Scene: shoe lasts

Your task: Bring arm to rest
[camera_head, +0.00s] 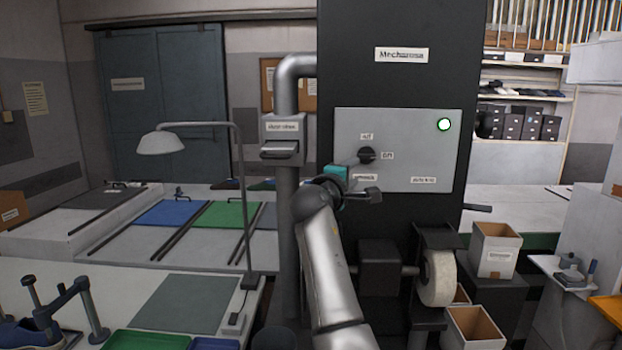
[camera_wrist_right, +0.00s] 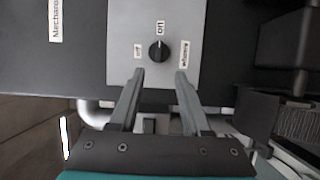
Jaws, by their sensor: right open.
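My right arm reaches up from the bottom middle of the head view. My right gripper (camera_head: 368,177) is in front of the grey control panel (camera_head: 415,150) on the dark machine cabinet. In the right wrist view the right gripper (camera_wrist_right: 160,76) has its two fingers apart with nothing between them. A black rotary knob (camera_head: 367,155) is on the panel, close to the fingertips. The knob (camera_wrist_right: 158,51) appears just beyond the fingertips, with a gap. A round light (camera_head: 444,125) at the panel's upper right glows white with a green rim. My left gripper is not in view.
A grinding wheel (camera_head: 438,278) and open boxes (camera_head: 494,249) stand at lower right of my arm. A vertical grey pipe (camera_head: 287,230) and a desk lamp (camera_head: 161,143) are to the left. Benches with blue (camera_head: 172,213) and green (camera_head: 227,215) mats lie further left.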

